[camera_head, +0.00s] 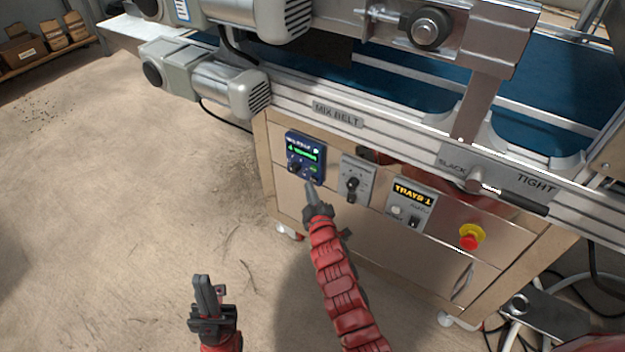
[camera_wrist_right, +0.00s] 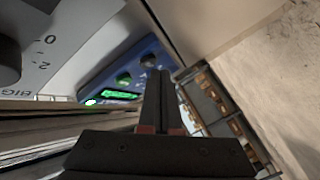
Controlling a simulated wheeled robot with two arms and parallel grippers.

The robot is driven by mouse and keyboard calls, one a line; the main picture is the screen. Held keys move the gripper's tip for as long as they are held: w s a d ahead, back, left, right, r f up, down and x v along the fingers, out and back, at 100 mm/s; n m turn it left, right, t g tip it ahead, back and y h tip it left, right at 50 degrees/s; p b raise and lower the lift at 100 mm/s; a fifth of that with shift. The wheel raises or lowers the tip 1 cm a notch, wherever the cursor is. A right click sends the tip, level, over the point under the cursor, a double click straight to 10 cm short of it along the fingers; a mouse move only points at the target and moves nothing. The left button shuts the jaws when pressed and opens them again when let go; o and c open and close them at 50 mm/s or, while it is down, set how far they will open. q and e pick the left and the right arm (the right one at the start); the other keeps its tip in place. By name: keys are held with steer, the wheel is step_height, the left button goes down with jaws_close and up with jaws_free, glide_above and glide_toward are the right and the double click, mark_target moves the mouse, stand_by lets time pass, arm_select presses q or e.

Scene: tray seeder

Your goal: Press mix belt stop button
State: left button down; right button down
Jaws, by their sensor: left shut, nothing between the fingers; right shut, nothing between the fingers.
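A blue control box (camera_head: 319,150) with a lit green display is on the cabinet front under the MIX BELT label (camera_head: 338,115). Small buttons sit below its display; which one is the stop button is too small to read. My right gripper (camera_head: 311,187) is shut and empty, its tip just below the box's lower edge. In the right wrist view, the shut fingers (camera_wrist_right: 157,85) lie beside the blue box (camera_wrist_right: 98,78), with its green display and two round controls visible; contact cannot be told. My left gripper (camera_head: 204,292) is shut and empty, low over the floor.
Right of the blue box are a grey switch box (camera_head: 356,182), a TRAYS box (camera_head: 410,206) and a red emergency button (camera_head: 470,240) on yellow. The conveyor rail and motors (camera_head: 205,82) overhang above. Open floor (camera_head: 120,200) lies left.

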steer(key=shift+w+d, duration=0.25)
stand_by(0.4)
steer(key=shift+s+a, duration=0.35)
steer(key=s+a+b, duration=0.3)
steer(key=s, duration=0.2)
steer(key=shift+a, duration=0.25)
stand_by(0.3)
stand_by(0.7)
